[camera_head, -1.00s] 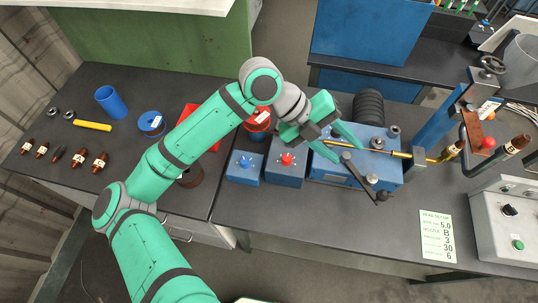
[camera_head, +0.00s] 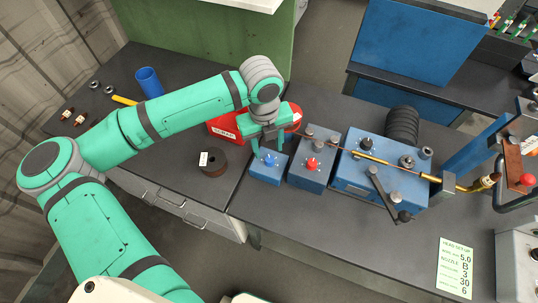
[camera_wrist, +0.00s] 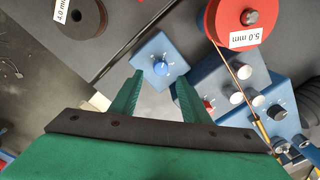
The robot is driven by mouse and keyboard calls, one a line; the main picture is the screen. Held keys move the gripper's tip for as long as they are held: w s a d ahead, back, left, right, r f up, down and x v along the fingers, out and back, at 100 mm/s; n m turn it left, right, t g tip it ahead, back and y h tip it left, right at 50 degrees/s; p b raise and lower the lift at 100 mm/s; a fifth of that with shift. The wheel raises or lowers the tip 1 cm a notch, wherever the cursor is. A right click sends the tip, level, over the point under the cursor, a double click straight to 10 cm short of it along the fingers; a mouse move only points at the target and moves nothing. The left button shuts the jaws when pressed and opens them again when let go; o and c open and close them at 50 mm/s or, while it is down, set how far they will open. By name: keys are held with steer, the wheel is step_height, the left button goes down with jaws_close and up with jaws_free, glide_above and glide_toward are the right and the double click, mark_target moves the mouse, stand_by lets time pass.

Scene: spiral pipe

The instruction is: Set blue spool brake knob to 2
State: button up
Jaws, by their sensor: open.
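The blue knob (camera_head: 268,160) sits on top of a small blue box (camera_head: 266,175) at the left end of the row of blue boxes. In the wrist view the blue knob (camera_wrist: 160,68) lies between and just beyond the fingertips, with small marks around it too small to read. My gripper (camera_head: 268,148) is open and empty, pointing down above the small box, a finger to each side of the knob. In the wrist view my gripper (camera_wrist: 159,78) shows both green fingers apart. I cannot tell how far above the knob they are.
A box with a red knob (camera_head: 311,163) stands just right, then a larger blue box with a crank (camera_head: 384,192). A red spool (camera_wrist: 243,20) marked 5.0 mm is close by. A dark spool (camera_head: 213,162) stands left. A set-up card (camera_head: 455,268) lies at front right.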

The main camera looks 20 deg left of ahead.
mark_target(270, 159)
steer(key=shift+w+d+f, duration=0.1)
steer(key=shift+f, duration=1.4)
steer(key=shift+w+d+f, duration=0.1)
steer(key=shift+f, duration=1.4)
steer(key=c, duration=1)
